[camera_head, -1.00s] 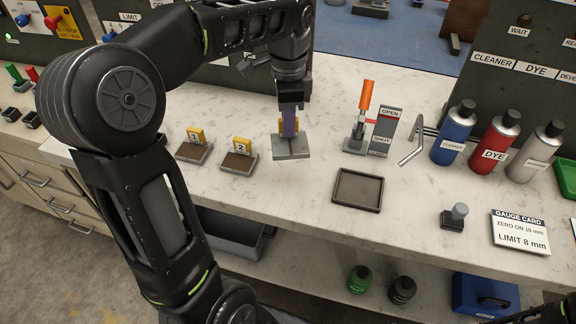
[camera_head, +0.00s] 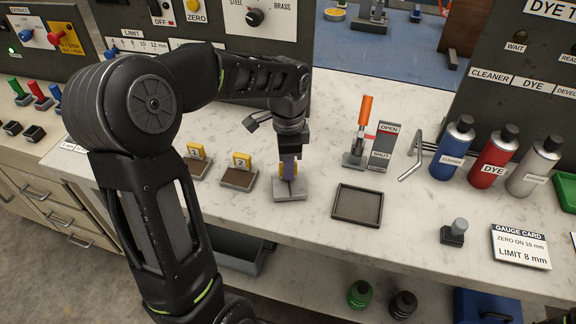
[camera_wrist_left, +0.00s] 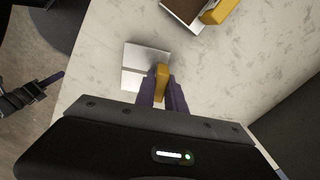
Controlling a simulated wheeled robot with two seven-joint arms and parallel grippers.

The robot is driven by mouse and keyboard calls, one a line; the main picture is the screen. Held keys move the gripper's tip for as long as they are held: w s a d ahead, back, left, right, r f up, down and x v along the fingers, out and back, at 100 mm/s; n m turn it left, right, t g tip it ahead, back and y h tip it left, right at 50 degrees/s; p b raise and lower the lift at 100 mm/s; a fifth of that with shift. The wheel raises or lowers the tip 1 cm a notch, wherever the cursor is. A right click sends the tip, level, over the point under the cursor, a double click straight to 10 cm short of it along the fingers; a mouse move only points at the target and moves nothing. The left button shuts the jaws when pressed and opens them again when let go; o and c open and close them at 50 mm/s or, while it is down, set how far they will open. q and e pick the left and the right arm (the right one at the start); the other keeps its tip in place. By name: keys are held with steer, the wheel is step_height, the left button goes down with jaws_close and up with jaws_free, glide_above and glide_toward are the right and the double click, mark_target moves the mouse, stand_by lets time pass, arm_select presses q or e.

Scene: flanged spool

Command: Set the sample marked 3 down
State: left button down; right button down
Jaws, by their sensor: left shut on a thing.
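My left gripper (camera_head: 289,170) points down, with its purple fingers shut on the yellow tag of a sample. This sample is a light grey plate (camera_head: 290,190) with an upright tag; its number is hidden, but it stands in line with samples 1 and 2. It is at or just above the bench top; I cannot tell whether it touches. In the left wrist view the tag (camera_wrist_left: 162,80) sits between the fingers, with the plate (camera_wrist_left: 146,60) beyond. Sample 1 (camera_head: 197,168) and sample 2 (camera_head: 240,179) are brown-topped with yellow tags, left of it.
A dark empty tray (camera_head: 357,204) lies to the right. Behind it stand an orange-handled clamp (camera_head: 361,130) and an open/shut sign (camera_head: 383,148). Bottles (camera_head: 452,142), a gauge card (camera_head: 520,246) and a small grey-knobbed block (camera_head: 455,232) stand further right. The bench edge runs in front.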

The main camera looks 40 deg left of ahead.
arm_select(q)
steer(key=shift+f, duration=0.15)
steer(key=shift+f, duration=0.2)
steer(key=c, duration=1.4)
jaws_free()
steer(key=shift+r, duration=0.1)
step_height(320, 180, up, 12)
